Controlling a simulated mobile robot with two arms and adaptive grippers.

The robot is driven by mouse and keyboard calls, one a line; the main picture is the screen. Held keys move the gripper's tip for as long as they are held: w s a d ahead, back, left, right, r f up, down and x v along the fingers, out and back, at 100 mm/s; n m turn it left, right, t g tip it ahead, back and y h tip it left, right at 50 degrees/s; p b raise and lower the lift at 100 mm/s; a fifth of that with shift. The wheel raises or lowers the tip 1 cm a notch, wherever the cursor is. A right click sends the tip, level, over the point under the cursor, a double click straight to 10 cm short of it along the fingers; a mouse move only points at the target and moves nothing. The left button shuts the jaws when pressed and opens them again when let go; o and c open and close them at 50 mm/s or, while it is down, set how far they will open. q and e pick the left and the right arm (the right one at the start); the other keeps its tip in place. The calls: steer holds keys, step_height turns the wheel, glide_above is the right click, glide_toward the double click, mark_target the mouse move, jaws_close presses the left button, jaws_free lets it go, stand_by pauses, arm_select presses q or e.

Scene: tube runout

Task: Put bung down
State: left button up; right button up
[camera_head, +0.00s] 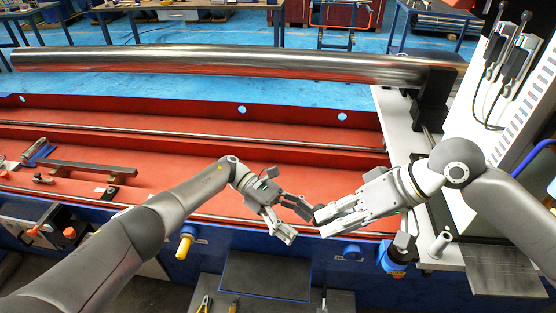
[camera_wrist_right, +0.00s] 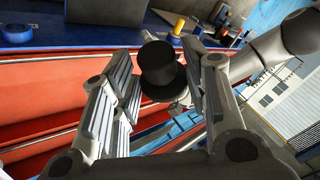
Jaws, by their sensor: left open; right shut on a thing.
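The bung (camera_wrist_right: 160,66) is a black stepped cylinder with a wider flange, held between the fingers of my right gripper (camera_wrist_right: 158,84) in the wrist view. In the head view my right gripper (camera_head: 327,222) is shut on it, above the front edge of the red machine bed, and only a dark bit of the bung shows at the fingertips. My left gripper (camera_head: 297,224) is open and empty, just left of the right fingertips. A long shiny steel tube (camera_head: 230,65) lies across the back, its right end at a black block (camera_head: 432,98).
The red bed (camera_head: 200,160) has rails along it. A metal bar (camera_head: 80,168) and small tools lie at its left. A pale surface (camera_head: 398,125) runs beside the white cabinet (camera_head: 525,85) at right. A dark tray (camera_head: 265,277) sits below the grippers.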

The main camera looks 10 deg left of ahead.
mark_target(316, 207)
arm_select(q)
steer(key=w+a+r+m+g+y, duration=0.1)
steer(key=a+r+m, duration=0.1)
steer(key=r+m, duration=0.45)
steer(key=w+a+r+m+g+y, duration=0.1)
steer(key=w+a+r+m+y, duration=0.15)
steer(key=r, duration=0.75)
steer(key=shift+h, duration=0.35)
steer(key=x, duration=1.2)
steer(key=shift+s+a+f, duration=0.2)
steer(key=shift+s+a, duration=0.05)
steer(key=shift+a, duration=0.05)
steer(key=c, duration=0.9)
steer(key=shift+c, duration=1)
arm_select(e)
steer(key=o, duration=1.1)
